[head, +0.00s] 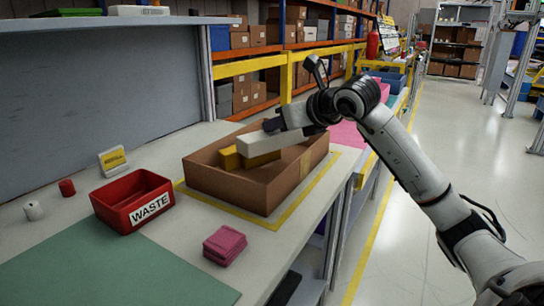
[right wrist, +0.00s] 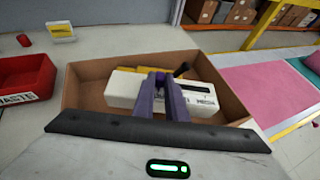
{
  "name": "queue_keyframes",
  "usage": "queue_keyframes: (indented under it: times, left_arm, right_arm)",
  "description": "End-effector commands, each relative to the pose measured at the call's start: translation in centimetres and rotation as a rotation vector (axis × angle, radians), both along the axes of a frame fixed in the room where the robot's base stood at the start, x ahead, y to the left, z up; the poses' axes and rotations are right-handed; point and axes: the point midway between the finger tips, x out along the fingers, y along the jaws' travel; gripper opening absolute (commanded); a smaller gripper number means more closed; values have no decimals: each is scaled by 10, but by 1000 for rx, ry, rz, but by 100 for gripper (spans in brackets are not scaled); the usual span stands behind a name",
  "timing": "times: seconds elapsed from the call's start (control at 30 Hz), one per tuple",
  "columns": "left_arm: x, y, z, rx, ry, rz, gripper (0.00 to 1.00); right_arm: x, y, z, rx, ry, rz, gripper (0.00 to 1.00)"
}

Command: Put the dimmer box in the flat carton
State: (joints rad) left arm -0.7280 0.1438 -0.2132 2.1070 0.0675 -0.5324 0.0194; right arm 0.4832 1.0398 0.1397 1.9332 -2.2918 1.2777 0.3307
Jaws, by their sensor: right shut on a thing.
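My right gripper (head: 283,126) is over the flat brown carton (head: 230,188) and shut on a long white box (head: 255,144). In the right wrist view the gripper's fingers (right wrist: 165,95) are across the middle of the white box (right wrist: 122,88), which has dark print and a dark strip at its right end. I cannot read the print surely enough to tell whether this is the dimmer box. A yellow box (head: 231,160) lies in the carton beside and partly under the white one. I cannot tell whether the white box touches it. My left gripper is not in view.
A red bin marked WASTE (head: 120,197) stands left of the carton. A pink block stack (head: 224,245) lies in front. A small yellow-and-white sign (head: 113,161), a red cylinder (head: 67,187) and a white knob-like part (head: 34,210) are farther left. Yellow tape surrounds the carton.

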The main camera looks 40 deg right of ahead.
Motion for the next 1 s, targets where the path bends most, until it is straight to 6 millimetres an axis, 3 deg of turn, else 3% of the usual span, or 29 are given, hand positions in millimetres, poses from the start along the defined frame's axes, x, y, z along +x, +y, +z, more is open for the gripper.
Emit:
queue_keyframes:
  times: [0.03, 0.27, 0.5, 0.9, 0.93, 1.0]
  left_arm:
    - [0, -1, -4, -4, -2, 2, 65]
    - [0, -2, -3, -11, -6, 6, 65]
    - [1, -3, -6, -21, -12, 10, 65]
    - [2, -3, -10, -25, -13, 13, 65]
    - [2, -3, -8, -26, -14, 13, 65]
    - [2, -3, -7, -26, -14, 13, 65]
  right_arm:
    - [0, 0, -12, 1, 0, 0, 0]
    - [0, 0, -30, 1, -3, 0, 0]
    - [0, 0, -62, 1, -2, 0, 0]
    - [0, 0, -67, 0, -4, 0, 0]
    - [0, 0, -66, 0, -2, 0, 17]
    - [0, 0, -66, 1, -1, 0, 29]
